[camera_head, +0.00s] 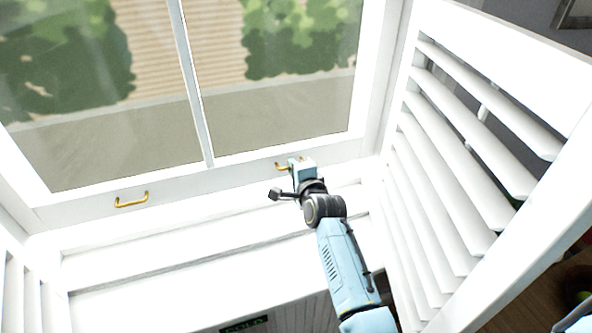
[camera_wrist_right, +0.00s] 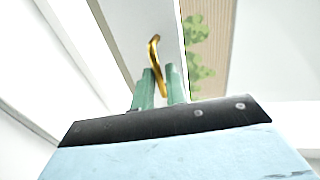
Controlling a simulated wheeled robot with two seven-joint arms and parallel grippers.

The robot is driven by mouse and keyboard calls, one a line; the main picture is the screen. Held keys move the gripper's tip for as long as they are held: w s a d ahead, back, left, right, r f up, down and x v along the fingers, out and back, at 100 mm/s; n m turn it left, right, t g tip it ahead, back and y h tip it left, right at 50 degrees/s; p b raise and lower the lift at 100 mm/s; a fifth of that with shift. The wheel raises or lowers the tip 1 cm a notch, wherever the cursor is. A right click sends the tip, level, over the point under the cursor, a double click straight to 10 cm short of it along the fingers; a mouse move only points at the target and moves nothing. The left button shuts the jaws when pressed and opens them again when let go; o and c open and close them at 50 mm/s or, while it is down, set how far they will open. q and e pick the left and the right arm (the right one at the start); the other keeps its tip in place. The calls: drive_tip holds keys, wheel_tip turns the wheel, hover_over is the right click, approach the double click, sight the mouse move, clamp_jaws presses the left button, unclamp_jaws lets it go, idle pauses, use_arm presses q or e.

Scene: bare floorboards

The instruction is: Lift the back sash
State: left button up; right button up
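The sash (camera_head: 120,193) is a white window frame with two panes; its bottom rail sits low, just above the white sill. It carries two brass handles, a left one (camera_head: 131,201) and a right one (camera_head: 281,167). My right gripper (camera_head: 291,166) is at the right handle. In the right wrist view the handle (camera_wrist_right: 154,52) runs down between the two green fingers (camera_wrist_right: 160,80). The fingers are close together around it, with only a narrow gap. The far end of the handle shows beyond the fingertips. The left handle is free. My left gripper is not in view.
A white louvred shutter (camera_head: 452,150) stands open on the right, close to my right arm. Another louvred panel (camera_head: 22,295) shows at the lower left. The sill (camera_head: 190,257) is bare. A dark label (camera_head: 244,324) is below it.

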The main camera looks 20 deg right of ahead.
drive_tip(key=shift+o, duration=1.4)
drive_tip(key=shift+f, duration=0.15)
drive_tip(key=shift+s, duration=0.1)
drive_tip(key=v, duration=1.3)
drive_tip(key=shift+s, duration=0.1)
